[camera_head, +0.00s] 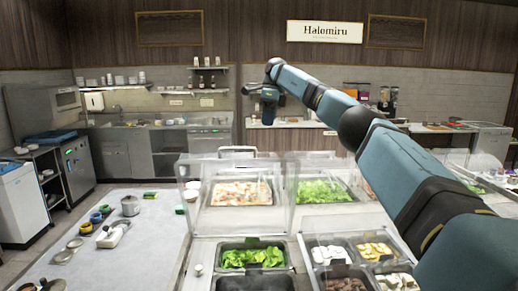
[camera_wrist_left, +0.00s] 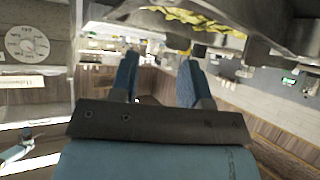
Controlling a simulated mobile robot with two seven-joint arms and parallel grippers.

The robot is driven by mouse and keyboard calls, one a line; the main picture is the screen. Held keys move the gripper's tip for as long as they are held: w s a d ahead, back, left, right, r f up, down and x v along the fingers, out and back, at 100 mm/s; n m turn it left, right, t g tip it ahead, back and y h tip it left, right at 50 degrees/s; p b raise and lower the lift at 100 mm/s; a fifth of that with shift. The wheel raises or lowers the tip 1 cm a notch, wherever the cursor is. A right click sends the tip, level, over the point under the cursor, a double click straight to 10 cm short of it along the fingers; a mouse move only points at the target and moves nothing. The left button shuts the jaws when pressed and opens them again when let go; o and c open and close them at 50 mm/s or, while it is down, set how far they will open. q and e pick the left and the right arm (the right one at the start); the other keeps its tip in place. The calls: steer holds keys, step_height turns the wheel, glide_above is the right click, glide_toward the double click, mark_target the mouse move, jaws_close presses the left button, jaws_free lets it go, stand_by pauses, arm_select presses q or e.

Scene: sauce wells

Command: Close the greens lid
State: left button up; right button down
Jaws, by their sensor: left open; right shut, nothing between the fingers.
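A well of leafy greens (camera_head: 252,258) sits at the front of the counter, uncovered on top. A clear lid panel (camera_head: 205,215) stands raised behind it, with a pale handle (camera_head: 237,150) at its top. Another well of chopped greens (camera_head: 330,192) lies farther back, seen through clear panels; which lid belongs to which well is hard to tell. My right gripper (camera_head: 268,108) is shut and empty, far out above and beyond the lids, touching nothing I can see. My left gripper (camera_wrist_left: 158,72) shows only in the left wrist view, open with nothing between its fingers.
A pan of pale orange food (camera_head: 240,192) lies behind the clear panel. Several filled wells (camera_head: 370,248) are right of the front greens. A worktop (camera_head: 150,255) at left holds a metal pot (camera_head: 130,206) and small containers. My right arm crosses above the right side.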

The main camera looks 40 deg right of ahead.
mark_target(257, 158)
arm_select(q)
steer(key=shift+w+d+r+p, duration=0.15)
steer(key=shift+d+r+p, duration=0.1)
steer(key=shift+r+p, duration=0.05)
arm_select(e)
steer(key=x, duration=0.6)
steer(key=shift+w+d+f, duration=0.15)
steer(key=shift+w+d, duration=0.05)
steer(key=shift+d, duration=0.2)
arm_select(q)
steer(key=shift+w+r+p, duration=0.15)
steer(key=shift+r+p, duration=0.35)
arm_select(e)
steer(key=a, duration=0.2)
steer(key=s+a+f, duration=0.1)
steer(key=shift+s+a+f, duration=0.1)
steer(key=shift+a, duration=0.15)
arm_select(q)
steer(key=shift+w+d+f+n, duration=0.1)
steer(key=shift+w+n, duration=0.1)
steer(key=shift+n, duration=0.1)
arm_select(e)
steer(key=shift+a+f, duration=0.25)
steer(key=shift+a, duration=0.05)
arm_select(q)
steer(key=shift+f, duration=0.2)
arm_select(e)
steer(key=shift+f, duration=0.1)
arm_select(q)
steer(key=shift+s, duration=0.15)
